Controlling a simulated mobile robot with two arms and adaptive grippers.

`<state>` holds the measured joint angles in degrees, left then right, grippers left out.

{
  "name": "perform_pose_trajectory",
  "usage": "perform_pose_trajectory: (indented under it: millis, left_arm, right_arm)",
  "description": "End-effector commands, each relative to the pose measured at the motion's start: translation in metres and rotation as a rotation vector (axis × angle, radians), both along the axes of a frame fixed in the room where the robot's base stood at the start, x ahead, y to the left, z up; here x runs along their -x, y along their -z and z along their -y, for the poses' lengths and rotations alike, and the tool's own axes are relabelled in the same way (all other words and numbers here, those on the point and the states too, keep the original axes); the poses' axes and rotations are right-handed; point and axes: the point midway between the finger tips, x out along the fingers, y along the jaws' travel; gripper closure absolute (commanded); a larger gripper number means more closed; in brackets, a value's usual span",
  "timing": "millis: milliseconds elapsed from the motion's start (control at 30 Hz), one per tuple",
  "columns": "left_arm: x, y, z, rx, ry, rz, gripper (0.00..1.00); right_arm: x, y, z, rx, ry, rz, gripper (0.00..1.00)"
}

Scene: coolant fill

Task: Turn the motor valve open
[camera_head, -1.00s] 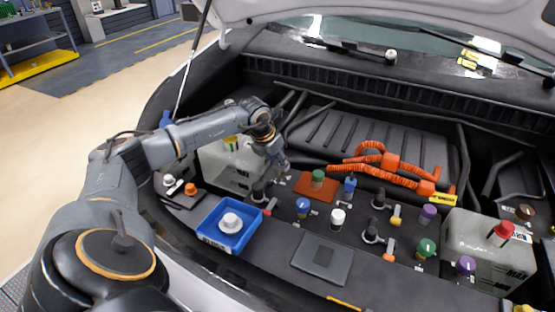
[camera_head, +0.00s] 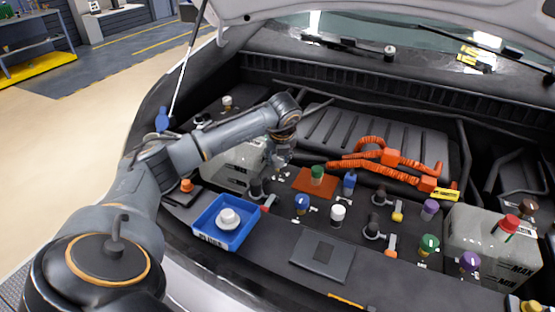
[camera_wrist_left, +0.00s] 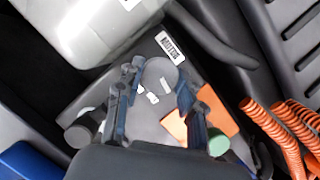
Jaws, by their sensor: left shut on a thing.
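My left gripper (camera_head: 282,158) is above the deck, behind the red-handled valve and left of the orange plate. In the left wrist view its two fingers (camera_wrist_left: 156,100) are spread around a round grey thing (camera_wrist_left: 160,74), which I cannot name for sure. Three dark valves stand on the deck: one with a red handle (camera_head: 268,204), one with a yellow handle (camera_head: 397,213), one with an orange handle (camera_head: 391,246). I cannot tell which is the motor valve. A dark round part in the left wrist view (camera_wrist_left: 80,134) may be the red-handled one. My right gripper is out of view.
A blue tray (camera_head: 204,235) holds a white cap. The orange plate (camera_head: 309,188) bears a green cap (camera_head: 317,173). Several coloured caps stand around. Orange hoses (camera_head: 375,163) lie behind. A tank with a red cap (camera_head: 508,224) is at right; my arm partly hides another tank (camera_head: 231,172).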

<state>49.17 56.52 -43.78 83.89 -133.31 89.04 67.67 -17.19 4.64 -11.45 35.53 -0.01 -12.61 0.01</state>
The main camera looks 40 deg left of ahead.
Motion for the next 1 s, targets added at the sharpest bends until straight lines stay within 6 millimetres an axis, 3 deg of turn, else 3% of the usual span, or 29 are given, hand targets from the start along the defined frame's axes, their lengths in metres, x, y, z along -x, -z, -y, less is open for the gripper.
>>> perform_pose_trajectory:
  millis: [400, 933, 967, 1000]
  left_arm:
    - [-0.0012, 0.0003, 0.0008, 0.001, -0.183, 0.000, 0.94]
    - [-0.0011, 0.0002, 0.0007, 0.001, -0.205, 0.000, 0.94]
    - [-0.0011, 0.0002, 0.0007, 0.002, -0.205, 0.000, 0.60]
    - [-0.0011, 0.0002, 0.0007, 0.001, -0.205, 0.000, 0.52]
  right_arm:
    - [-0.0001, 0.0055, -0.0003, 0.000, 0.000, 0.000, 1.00]
    - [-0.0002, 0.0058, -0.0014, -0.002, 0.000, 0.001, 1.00]
    - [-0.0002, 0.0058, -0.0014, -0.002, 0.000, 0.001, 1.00]
    - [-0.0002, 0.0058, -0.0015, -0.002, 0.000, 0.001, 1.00]
